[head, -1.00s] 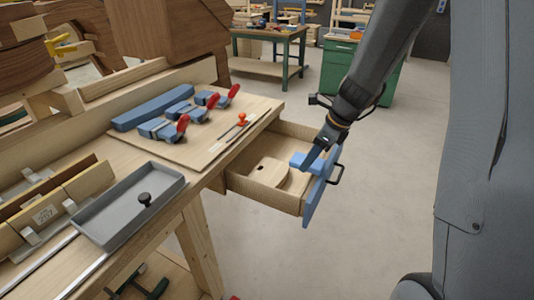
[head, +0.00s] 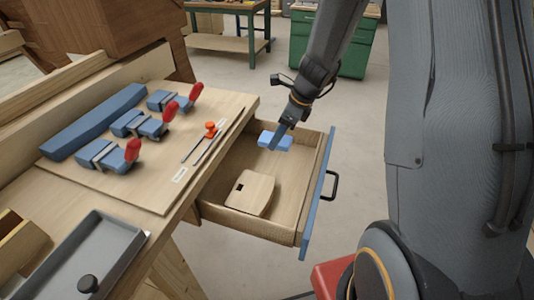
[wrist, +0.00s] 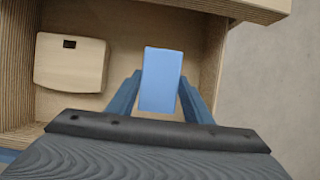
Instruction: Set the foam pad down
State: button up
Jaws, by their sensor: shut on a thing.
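The foam pad (head: 275,141) is a small light-blue block over the far part of the open drawer (head: 229,221). It also shows in the wrist view (wrist: 161,80), between my two blue fingers. My gripper (head: 279,137) is shut on the pad. The drawer floor shows around the pad, but I cannot tell whether the pad touches it. The finger contact faces are partly hidden. A pale wooden piece with a dark slot (head: 251,192) lies in the drawer, apart from the pad, and also shows in the wrist view (wrist: 70,75).
The drawer's blue front (head: 317,200) has a black handle (head: 331,186). A grey tray (head: 80,258) is nearer. Drawer floor beside the wooden piece is clear.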

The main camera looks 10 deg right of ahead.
aim_at(273, 158)
jog(key=shift+f, duration=3.2)
jog(key=shift+f, duration=0.15)
jog(key=o, duration=1)
